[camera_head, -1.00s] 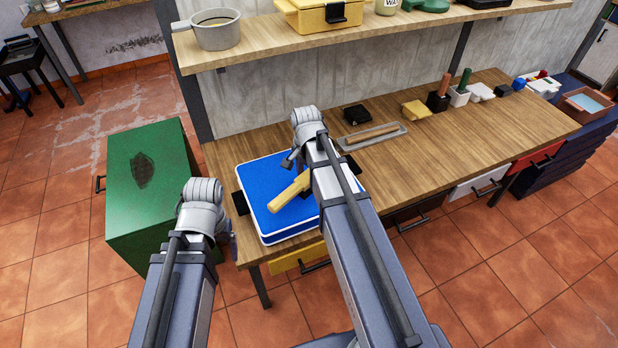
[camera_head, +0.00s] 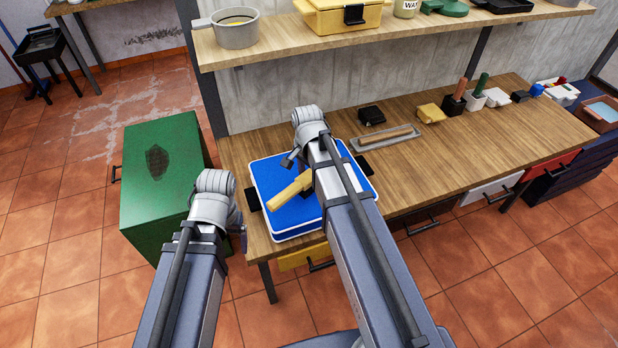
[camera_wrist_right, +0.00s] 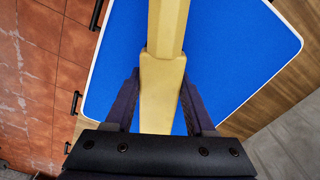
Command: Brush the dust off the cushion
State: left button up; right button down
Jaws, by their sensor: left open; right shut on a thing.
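The blue cushion (camera_head: 268,172) with white edging lies flat at the left end of the wooden workbench (camera_head: 450,150). It fills much of the right wrist view (camera_wrist_right: 240,50). My right gripper (camera_head: 300,190) is over the cushion, shut on a yellow brush handle (camera_head: 287,200). The handle runs up between its two fingers in the right wrist view (camera_wrist_right: 163,75). The bristles are hidden, so contact with the cushion cannot be told. No dust shows clearly. My left gripper (camera_head: 238,225) is open beside the bench's left end, mostly hidden behind its own wrist.
A green cabinet (camera_head: 185,145) stands left of the bench. Black pieces (camera_head: 253,199) flank the cushion. Behind are a tray with a wooden stick (camera_head: 385,138), a black box (camera_head: 371,115) and a yellow object (camera_head: 430,113). A shelf (camera_head: 380,35) overhangs the bench's back.

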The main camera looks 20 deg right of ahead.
jog(key=shift+r+p, duration=1.95)
jog(key=shift+r, duration=0.4)
notch_tip(320, 180, up, 3)
jog(key=p, duration=0.3)
jog(key=shift+r, duration=0.1)
jog(key=shift+d+f, duration=0.1)
jog(key=shift+f, duration=0.1)
